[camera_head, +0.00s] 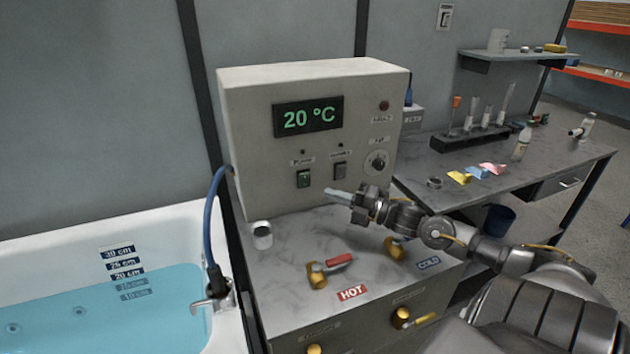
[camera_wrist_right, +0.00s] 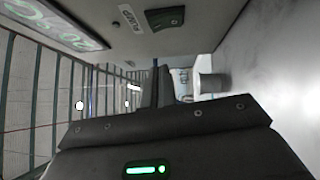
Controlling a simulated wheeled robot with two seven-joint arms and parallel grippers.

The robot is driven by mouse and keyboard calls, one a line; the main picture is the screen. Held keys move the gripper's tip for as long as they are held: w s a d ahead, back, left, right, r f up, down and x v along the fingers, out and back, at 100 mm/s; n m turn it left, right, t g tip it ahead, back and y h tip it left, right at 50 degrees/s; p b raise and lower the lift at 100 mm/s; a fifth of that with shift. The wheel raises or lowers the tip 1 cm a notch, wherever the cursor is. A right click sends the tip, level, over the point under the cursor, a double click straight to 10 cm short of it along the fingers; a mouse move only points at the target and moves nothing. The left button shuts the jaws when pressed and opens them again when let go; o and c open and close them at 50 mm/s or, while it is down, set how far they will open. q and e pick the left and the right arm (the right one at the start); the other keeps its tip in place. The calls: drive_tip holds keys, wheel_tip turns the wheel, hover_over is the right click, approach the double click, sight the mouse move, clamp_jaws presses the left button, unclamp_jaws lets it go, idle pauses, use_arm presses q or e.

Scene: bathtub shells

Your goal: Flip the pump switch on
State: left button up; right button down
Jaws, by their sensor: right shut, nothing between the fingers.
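The control box (camera_head: 240,130) stands on the marble-look counter and its display reads 20 °C. My left gripper is not in view.
A white cup (camera_head: 262,236) and hot and cold taps (camera_head: 318,273) are on the counter. A bathtub (camera_head: 170,225) with blue water is at left, with a blue hose (camera_head: 208,220).

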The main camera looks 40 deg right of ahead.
sight(301, 177)
drive_tip(key=shift+w+a+r+p, duration=0.15)
drive_tip(key=shift+w+p, duration=0.2)
drive_tip(key=shift+w, duration=0.9)
drive_tip(key=shift+w+a+r+p, duration=0.15)
drive_tip(key=shift+w+p, duration=0.15)
drive_tip(key=shift+w, duration=0.95)
drive_tip(key=shift+w+r+p, duration=0.15)
drive_tip(key=shift+w+p, duration=0.2)
drive_tip(key=shift+w, duration=0.9)
